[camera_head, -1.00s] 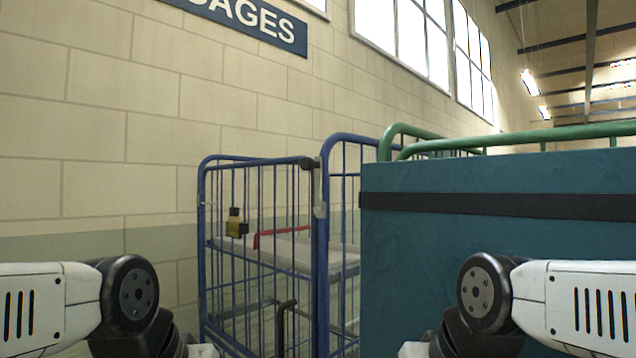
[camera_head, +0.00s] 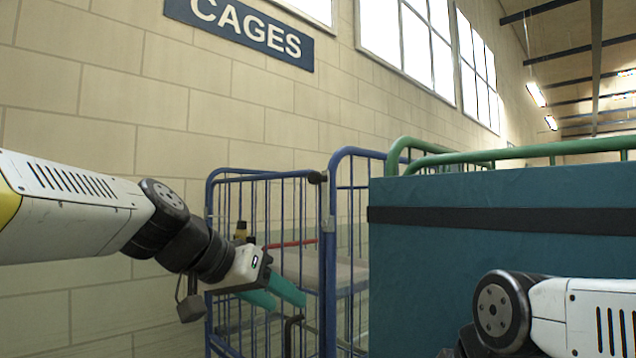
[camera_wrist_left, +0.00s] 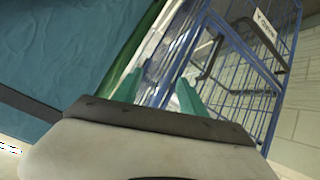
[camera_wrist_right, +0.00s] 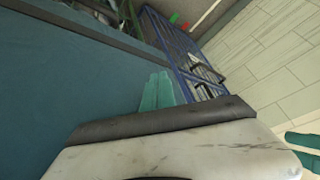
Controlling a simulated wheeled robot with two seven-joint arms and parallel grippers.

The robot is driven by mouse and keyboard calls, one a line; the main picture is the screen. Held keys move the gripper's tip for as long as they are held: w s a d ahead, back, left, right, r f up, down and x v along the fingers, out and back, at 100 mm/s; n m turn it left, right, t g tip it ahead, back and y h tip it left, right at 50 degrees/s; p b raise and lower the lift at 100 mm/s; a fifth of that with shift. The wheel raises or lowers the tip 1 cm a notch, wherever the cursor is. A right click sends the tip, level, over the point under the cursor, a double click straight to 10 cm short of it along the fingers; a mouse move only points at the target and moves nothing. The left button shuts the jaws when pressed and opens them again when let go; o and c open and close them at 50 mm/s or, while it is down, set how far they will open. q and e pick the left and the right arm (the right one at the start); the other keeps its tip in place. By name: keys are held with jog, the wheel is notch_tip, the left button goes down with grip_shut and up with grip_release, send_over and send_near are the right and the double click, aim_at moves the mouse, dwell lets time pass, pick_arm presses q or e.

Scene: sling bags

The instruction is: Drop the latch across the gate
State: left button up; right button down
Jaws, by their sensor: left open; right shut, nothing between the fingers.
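The blue barred gate (camera_head: 268,176) of a roll cage stands left of a blue cage post (camera_head: 334,180). A dark knob (camera_head: 317,177) sits at the gate's top right corner, with a grey metal piece (camera_head: 328,224) on the post below it. I cannot tell which part is the latch. My left gripper (camera_head: 286,298) is open and empty in front of the gate's lower part. In the left wrist view its fingers (camera_wrist_left: 159,78) are apart, with a black bent bar (camera_wrist_left: 212,58) beyond. My right gripper (camera_wrist_right: 158,92) is shut and empty beside the teal box.
A large teal box (camera_head: 500,260) with a black strap (camera_head: 500,220) fills the right, by a green-railed cage (camera_head: 440,160). A block wall (camera_head: 90,100) stands behind.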

pick_arm(q)
jog(key=w+d+r+m+t+h, duration=0.1)
jog(key=w+r+m+t+h, duration=0.15)
jog(key=w+r, duration=0.65)
jog(key=m+t+h, duration=0.2)
jog(key=h, duration=0.1)
send_near(311, 179)
jog(key=x, duration=1.1)
jog(key=shift+w+d+r, duration=0.1)
jog(key=shift+w+d, duration=0.1)
jog(key=shift+d, duration=0.05)
jog(key=shift+c, duration=0.3)
grip_shut()
